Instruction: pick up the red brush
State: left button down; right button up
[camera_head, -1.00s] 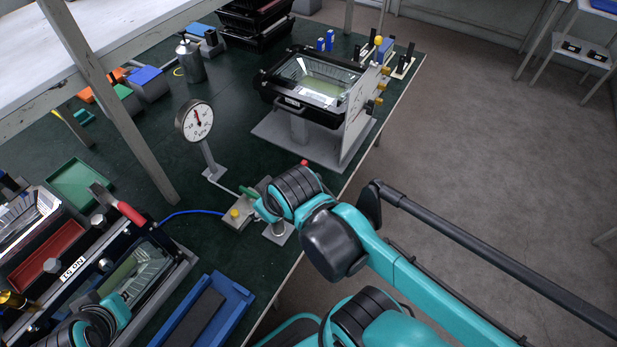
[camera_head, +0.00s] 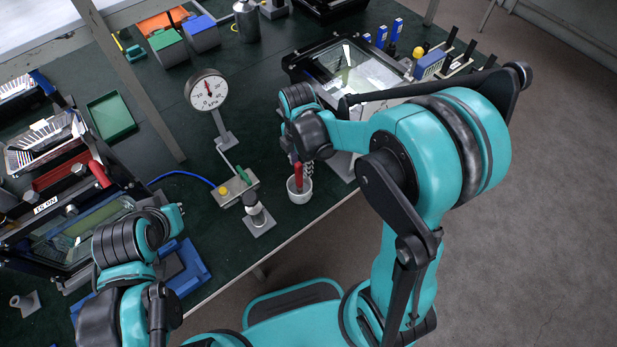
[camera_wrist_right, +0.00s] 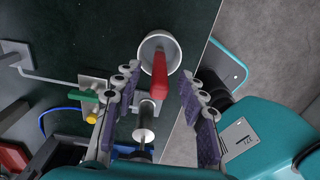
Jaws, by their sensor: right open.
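The red brush (camera_head: 298,175) stands in a small white cup (camera_head: 299,192) near the table's front edge, its red handle up. In the right wrist view the red handle (camera_wrist_right: 160,76) lies between my spread fingers, beyond their tips, with the white cup (camera_wrist_right: 144,50) around its lower part. My right gripper (camera_head: 306,164) is open and empty, just above the brush; its wrist partly hides the fingers. It also shows in the right wrist view (camera_wrist_right: 162,80). My left gripper (camera_head: 178,214) is at the lower left, over the housing and blue tray, away from the brush; its jaws are not clear.
Left of the cup stand a small post on a plate (camera_head: 260,228) and a valve block (camera_head: 232,192) with green and yellow knobs. A dial gauge (camera_head: 208,90) stands behind. A floodlight housing (camera_head: 318,50) is behind my right arm. A blue tray (camera_head: 196,270) lies lower left.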

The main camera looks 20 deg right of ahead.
aim_at(299, 178)
jog(key=f, duration=0.1)
jog(key=f+b, duration=0.1)
jog(key=f, duration=0.1)
jog(key=shift+a, duration=0.2)
jog(key=f+b, duration=0.1)
jog(key=f, duration=0.2)
jog(key=shift+s+a+f+b, duration=0.1)
jog(key=shift+s+f+b, duration=0.1)
jog(key=shift+f+b, duration=0.15)
jog(key=shift+f, duration=0.35)
jog(key=shift+c, duration=1)
jog(key=shift+r, duration=0.1)
grip_shut()
